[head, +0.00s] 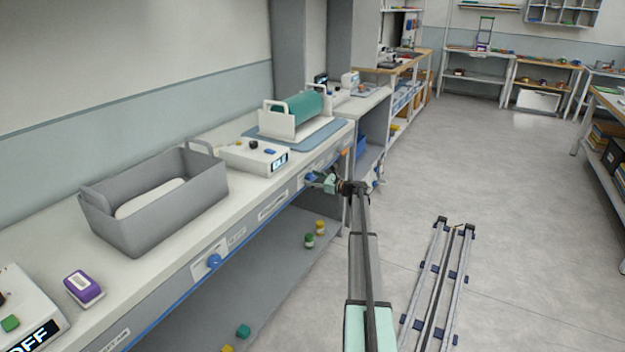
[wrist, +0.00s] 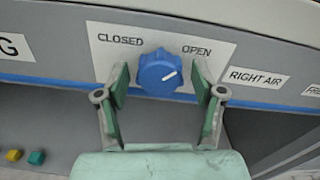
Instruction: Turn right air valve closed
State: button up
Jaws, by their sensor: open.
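The right air valve is a blue knob (wrist: 158,72) on a white plate (wrist: 205,40) marked CLOSED at left and OPEN at right in the wrist view. The knob's white pointer line aims up and right, toward OPEN. A RIGHT AIR label (wrist: 258,78) is to its right. My gripper (wrist: 160,82) is open, with one green finger on each side of the knob; I cannot tell whether either finger touches it. In the head view my gripper (head: 318,180) is at the bench's front panel, and it hides most of the valve.
Another blue knob (head: 214,261) is on the same panel nearer the camera. The bench holds a grey bin (head: 150,235), a white control box (head: 240,158) and a green roller (head: 305,107). Small coloured blocks (head: 320,227) lie on the lower shelf. The floor at right is mostly clear beyond the rails.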

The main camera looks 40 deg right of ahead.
jog(key=shift+c, duration=0.4)
jog(key=c, duration=1.1)
jog(key=shift+o, duration=0.2)
jog(key=shift+f+n+b, duration=0.1)
jog(key=shift+n+b, duration=0.3)
jog(key=shift+b, duration=0.2)
jog(key=shift+f+n+b, duration=0.1)
jog(key=shift+n+b, duration=0.9)
jog(key=shift+b, duration=0.1)
jog(key=n+b, duration=1.1)
jog(key=shift+w+a+n+b, duration=0.1)
jog(key=shift+n+b, duration=0.2)
jog(key=shift+b, duration=0.1)
jog(key=n+b, duration=0.3)
jog(key=shift+r+n, duration=0.2)
jog(key=shift+n, duration=0.2)
